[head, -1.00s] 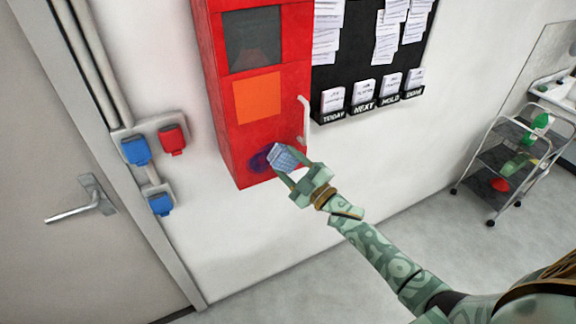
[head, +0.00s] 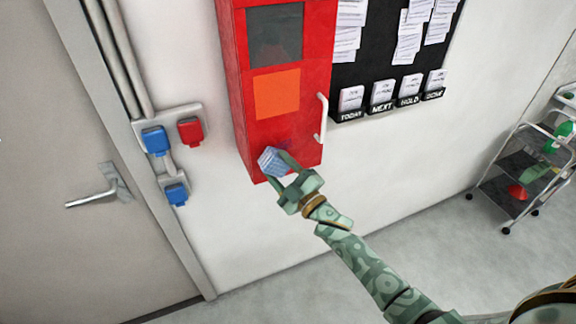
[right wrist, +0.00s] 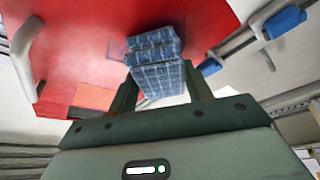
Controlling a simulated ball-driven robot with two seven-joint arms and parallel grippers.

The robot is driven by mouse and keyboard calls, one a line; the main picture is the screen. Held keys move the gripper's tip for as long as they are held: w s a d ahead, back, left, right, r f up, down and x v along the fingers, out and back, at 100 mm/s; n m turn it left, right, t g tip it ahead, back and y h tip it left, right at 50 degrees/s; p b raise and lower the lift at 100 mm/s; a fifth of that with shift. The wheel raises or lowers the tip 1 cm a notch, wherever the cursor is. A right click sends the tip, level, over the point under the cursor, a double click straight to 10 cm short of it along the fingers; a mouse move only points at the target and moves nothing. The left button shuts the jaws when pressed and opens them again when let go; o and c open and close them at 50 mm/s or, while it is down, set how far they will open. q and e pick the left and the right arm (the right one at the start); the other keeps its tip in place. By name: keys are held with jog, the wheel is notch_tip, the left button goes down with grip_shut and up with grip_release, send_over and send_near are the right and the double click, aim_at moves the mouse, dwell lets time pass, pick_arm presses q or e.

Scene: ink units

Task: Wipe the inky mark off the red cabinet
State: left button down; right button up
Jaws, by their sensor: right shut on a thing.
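The red cabinet (head: 297,105) hangs on the white wall, with a dark window, an orange panel and a white handle (head: 321,118). A small, faint purple-blue part of the inky mark (head: 285,146) shows low on its front, just above and right of the cloth; my gripper and the cloth may hide more of it. My right gripper (head: 281,169) is shut on a blue checked folded cloth (head: 271,161) at the cabinet's lower front. The cloth also shows between the fingers in the right wrist view (right wrist: 157,66). Whether it touches the cabinet is unclear. My left gripper is not in view.
Blue and red sockets (head: 190,131) are on the wall left of the cabinet, beside a grey door (head: 60,150). A black notice board (head: 385,65) with papers hangs to the right. A wheeled trolley (head: 515,165) stands at far right. Floor below is clear.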

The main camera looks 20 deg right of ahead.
aim_at(268, 167)
jog(key=shift+a, duration=1.55)
jog(key=shift+a+r, duration=0.1)
jog(key=shift+a, duration=0.05)
jog(key=shift+r+p, duration=0.75)
jog(key=shift+r, duration=0.15)
jog(key=shift+d+f, duration=0.2)
jog(key=shift+d, duration=3.35)
jog(key=shift+w+d+r, duration=0.1)
jog(key=shift+w+d, duration=0.05)
jog(key=shift+d, duration=1.45)
jog(key=shift+s+p, duration=1.35)
jog(key=shift+s, duration=1.6)
